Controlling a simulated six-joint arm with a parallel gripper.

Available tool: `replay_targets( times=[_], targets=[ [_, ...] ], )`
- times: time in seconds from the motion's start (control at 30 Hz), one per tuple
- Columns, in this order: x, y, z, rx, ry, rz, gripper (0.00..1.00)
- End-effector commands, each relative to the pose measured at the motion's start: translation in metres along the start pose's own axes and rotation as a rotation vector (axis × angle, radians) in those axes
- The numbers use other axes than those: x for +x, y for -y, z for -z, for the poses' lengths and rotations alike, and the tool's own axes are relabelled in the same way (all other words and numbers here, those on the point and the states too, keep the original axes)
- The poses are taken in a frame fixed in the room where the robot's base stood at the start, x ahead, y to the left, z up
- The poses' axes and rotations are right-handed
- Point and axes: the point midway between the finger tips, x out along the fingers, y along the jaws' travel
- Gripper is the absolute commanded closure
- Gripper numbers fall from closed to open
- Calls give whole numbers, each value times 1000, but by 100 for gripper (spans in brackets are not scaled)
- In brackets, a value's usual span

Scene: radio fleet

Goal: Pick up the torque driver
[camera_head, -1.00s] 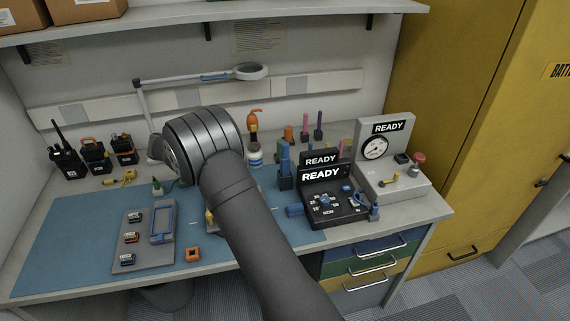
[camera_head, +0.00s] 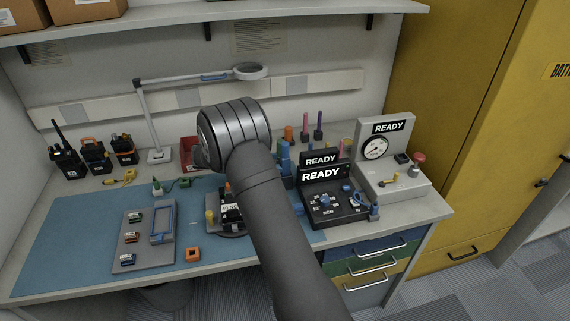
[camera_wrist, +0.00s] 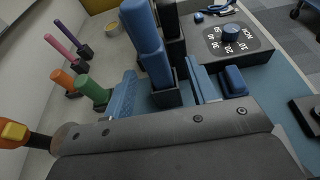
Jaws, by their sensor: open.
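A blue upright handle (camera_wrist: 146,42) stands in a dark square holder in the wrist view. I take it for the torque driver, though no label shows. In the head view, the blue handle (camera_head: 284,158) is partly hidden by my arm, left of the black READY unit. My gripper (camera_wrist: 160,88) is open. Its blue-padded fingers appear on either side of the holder, apart from each other, with the grey gripper body across the bottom. I cannot tell whether they touch the driver. In the head view my gripper is hidden behind my wrist.
Orange (camera_wrist: 62,80) and green (camera_wrist: 92,90) handles stand close left of my gripper, with pink and purple ones behind. The black tester with a dial (camera_head: 326,205) is close on the right. The blue mat (camera_head: 75,240) is clear at the left.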

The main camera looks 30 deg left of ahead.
Motion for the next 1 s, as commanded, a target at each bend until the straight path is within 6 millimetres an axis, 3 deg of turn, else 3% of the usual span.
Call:
replay_targets(
  times=[0.33, 0.57, 0.6, 0.87, 1.0],
  targets=[
    [46, -5, -4, -1, -1, 3, 47],
    [50, -5, -4, 0, -2, 1, 47],
    [50, -5, -4, 0, -1, 1, 49],
    [49, -5, -4, 0, -1, 1, 100],
    [49, -5, -4, 0, -1, 0, 100]
  ],
)
